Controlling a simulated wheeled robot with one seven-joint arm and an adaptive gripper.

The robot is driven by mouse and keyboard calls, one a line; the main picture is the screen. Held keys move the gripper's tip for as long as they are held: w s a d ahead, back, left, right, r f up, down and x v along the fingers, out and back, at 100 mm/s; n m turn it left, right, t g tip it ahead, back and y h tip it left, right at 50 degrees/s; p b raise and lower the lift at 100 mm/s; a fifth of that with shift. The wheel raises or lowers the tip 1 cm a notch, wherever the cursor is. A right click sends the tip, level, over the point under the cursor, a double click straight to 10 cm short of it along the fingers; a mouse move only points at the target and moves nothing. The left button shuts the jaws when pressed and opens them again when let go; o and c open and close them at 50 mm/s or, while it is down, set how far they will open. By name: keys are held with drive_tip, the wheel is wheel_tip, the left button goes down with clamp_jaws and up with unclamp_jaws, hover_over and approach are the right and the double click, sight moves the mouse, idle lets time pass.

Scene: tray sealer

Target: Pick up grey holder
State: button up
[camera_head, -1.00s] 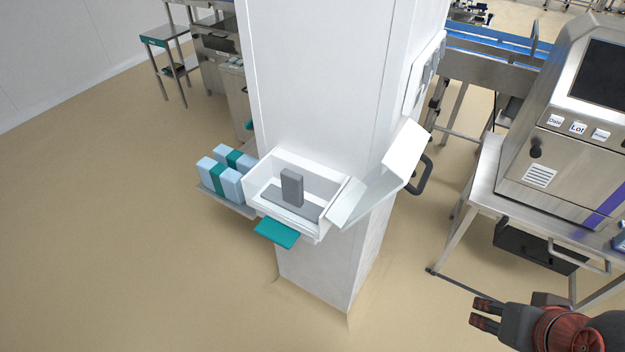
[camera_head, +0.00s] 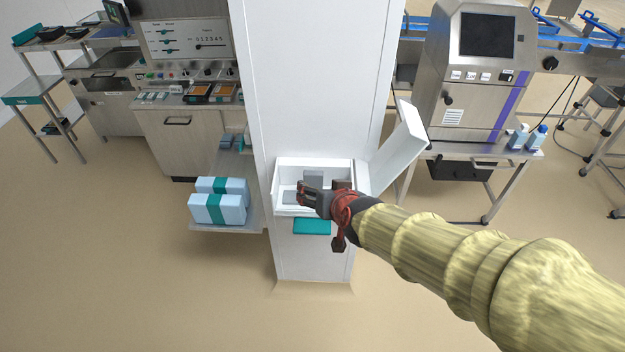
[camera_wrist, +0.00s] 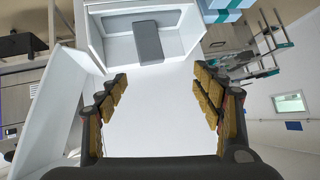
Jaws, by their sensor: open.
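The grey holder, an upright grey block (camera_head: 314,176), stands inside an open white box (camera_head: 284,210) fixed to the white pillar. In the head view my gripper (camera_head: 306,193) is in front of the box and hides part of the block and its grey base. In the wrist view the grey block (camera_wrist: 148,42) is beyond the fingertips, slightly left of the middle between them. My gripper (camera_wrist: 160,86) is open, with nothing between its fingers.
The box's white lid (camera_head: 398,150) is swung open to the right. A teal flap (camera_head: 312,227) juts out below the box. Light blue packs (camera_head: 217,208) lie on a shelf to the left. A steel machine (camera_head: 470,90) stands at the right. The floor in front is clear.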

sight(313, 180)
drive_tip(key=w+f+t+h+p, duration=0.1)
drive_tip(key=w+f, duration=0.2)
drive_tip(key=w, duration=0.2)
drive_tip(key=w+a+f+t+h+p, duration=0.1)
drive_tip(key=w+f, duration=0.3)
drive_tip(key=w, duration=0.1)
drive_tip(key=w+a+f+m+t+h+p, duration=0.1)
drive_tip(key=w+f, duration=0.3)
drive_tip(key=w, duration=0.1)
drive_tip(key=shift+w+a+f+p, duration=0.1)
drive_tip(key=shift+f+p, duration=0.05)
drive_tip(key=shift+p, duration=0.2)
drive_tip(key=shift+c, duration=1)
drive_tip(key=c, duration=1.1)
drive_tip(key=shift+c, duration=0.3)
